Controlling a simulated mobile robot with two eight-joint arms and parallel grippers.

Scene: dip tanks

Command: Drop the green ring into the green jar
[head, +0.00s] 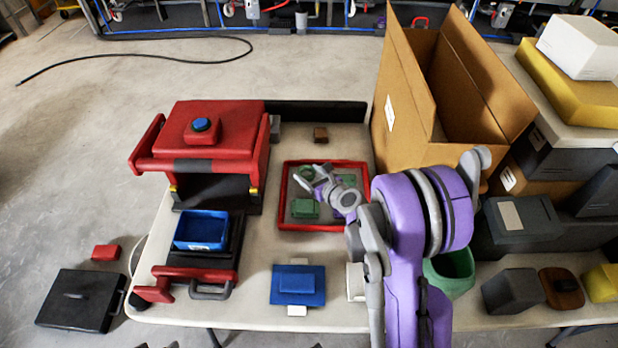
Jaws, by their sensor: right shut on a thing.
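My right gripper (308,178) is over the back left part of a red-rimmed tray (322,227). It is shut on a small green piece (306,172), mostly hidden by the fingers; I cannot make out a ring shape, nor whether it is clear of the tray. Another green block (304,209) lies in the tray, and a further green piece (349,180) shows behind the gripper. A round green container (455,268), the likely green jar, stands on the table at the right, partly hidden behind my right arm. My left gripper is not in view.
A red machine (205,145) with a blue bin (202,230) stands left. A blue block (298,286) lies in front of the tray. A tall open cardboard box (400,130) stands behind the arm. Dark boxes (515,228) crowd the right.

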